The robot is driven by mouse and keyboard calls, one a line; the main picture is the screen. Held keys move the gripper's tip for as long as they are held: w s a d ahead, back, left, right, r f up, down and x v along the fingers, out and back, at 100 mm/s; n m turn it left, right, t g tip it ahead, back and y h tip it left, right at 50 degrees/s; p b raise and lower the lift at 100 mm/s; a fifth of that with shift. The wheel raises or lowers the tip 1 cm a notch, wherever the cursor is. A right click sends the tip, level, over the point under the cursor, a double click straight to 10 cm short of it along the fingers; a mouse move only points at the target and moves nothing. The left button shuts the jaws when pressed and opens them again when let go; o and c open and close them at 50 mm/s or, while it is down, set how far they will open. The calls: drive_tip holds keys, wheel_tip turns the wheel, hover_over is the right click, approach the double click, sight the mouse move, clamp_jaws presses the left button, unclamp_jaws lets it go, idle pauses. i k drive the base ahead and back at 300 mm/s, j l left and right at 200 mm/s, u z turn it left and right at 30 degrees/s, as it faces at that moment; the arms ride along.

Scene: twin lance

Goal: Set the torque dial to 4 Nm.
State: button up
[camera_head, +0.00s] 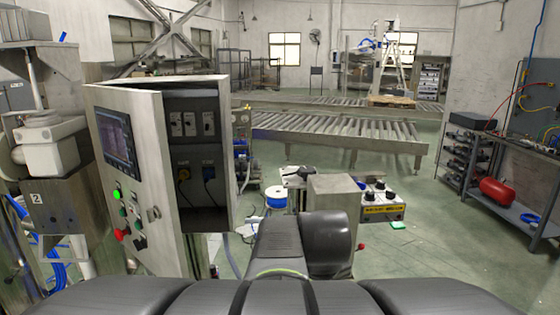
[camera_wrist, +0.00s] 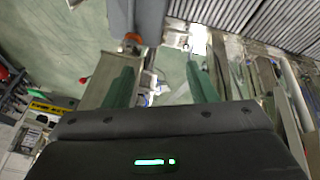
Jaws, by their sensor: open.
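A small grey control box (camera_head: 383,204) with a yellow label and black knobs on its sloped face stands right of the middle in the head view. I cannot tell which knob is the torque dial, and no scale or setting is readable. A yellow-labelled box (camera_wrist: 48,108) also shows at the left edge of the wrist view, partly hidden. My gripper (camera_wrist: 160,80) is open, its two green fingers wide apart with nothing held between them. It is apart from the control box. In the head view my arm hides the gripper.
An open control cabinet (camera_head: 180,160) with a screen and buttons stands left. A grey block (camera_head: 335,193) stands beside the control box, with a dark tool (camera_head: 300,172) next to it. A roller conveyor (camera_head: 340,130) crosses behind.

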sight(369, 196)
drive_tip(key=k+l+u, duration=0.1)
drive_tip(key=i+l+z, duration=0.1)
drive_tip(key=l+z, duration=0.3)
drive_tip(key=i+l+z, duration=0.1)
drive_tip(key=l+z, duration=0.25)
drive_tip(key=i+l+z, duration=0.15)
drive_tip(key=z, duration=0.25)
drive_tip(key=i+l, duration=0.05)
drive_tip(key=l, duration=0.05)
